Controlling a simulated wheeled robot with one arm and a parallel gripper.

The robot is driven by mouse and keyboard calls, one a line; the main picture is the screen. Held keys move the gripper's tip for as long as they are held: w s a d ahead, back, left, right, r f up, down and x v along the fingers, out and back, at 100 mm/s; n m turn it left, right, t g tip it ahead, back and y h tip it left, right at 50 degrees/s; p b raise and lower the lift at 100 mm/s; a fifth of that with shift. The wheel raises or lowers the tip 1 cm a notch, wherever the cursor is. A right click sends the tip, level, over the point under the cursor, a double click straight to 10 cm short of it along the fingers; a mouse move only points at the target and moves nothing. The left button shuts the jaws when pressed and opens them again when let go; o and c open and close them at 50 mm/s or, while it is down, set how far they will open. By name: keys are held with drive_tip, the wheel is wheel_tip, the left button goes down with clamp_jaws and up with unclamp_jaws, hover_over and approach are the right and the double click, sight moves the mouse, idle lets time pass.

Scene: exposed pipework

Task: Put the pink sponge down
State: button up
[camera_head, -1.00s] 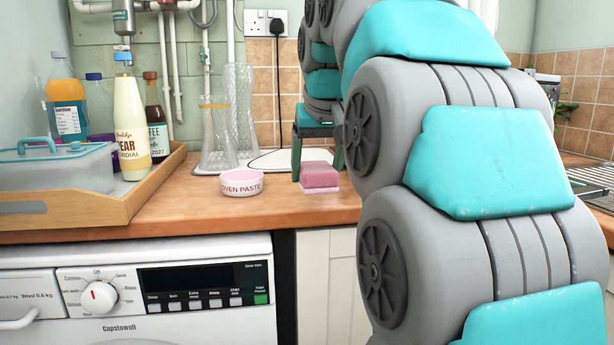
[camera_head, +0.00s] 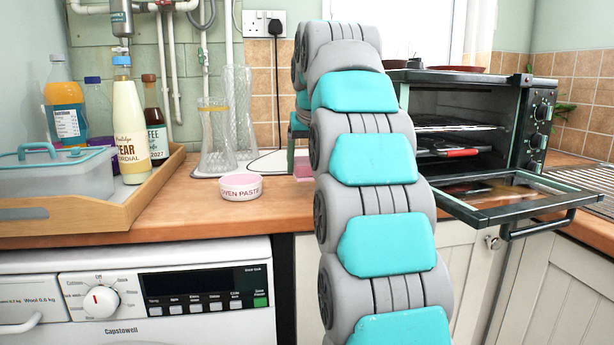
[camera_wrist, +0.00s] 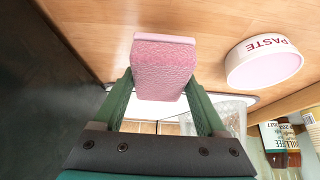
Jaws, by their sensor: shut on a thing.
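The pink sponge (camera_wrist: 164,70) is a block with a paler layer on one face. In the wrist view it sits between the two green fingers of my gripper (camera_wrist: 160,84), which are shut on it. In the head view only a pink sliver of the sponge (camera_head: 303,172) shows beside my arm, close to the wooden worktop (camera_head: 200,205). My arm hides the rest. I cannot tell whether its underside touches the worktop.
A round white oven paste tub (camera_head: 240,187) stands left of the sponge. Glass vases (camera_head: 216,145) stand behind it. A wooden tray (camera_head: 150,205) with bottles and a lidded box is at left. A toaster oven (camera_head: 455,95) with its door (camera_head: 510,197) open is at right.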

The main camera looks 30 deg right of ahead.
sight(307, 178)
drive_tip(key=shift+f, duration=1.7)
drive_tip(key=shift+f, duration=0.15)
drive_tip(key=o, duration=1.1)
drive_tip(key=shift+o, duration=0.2)
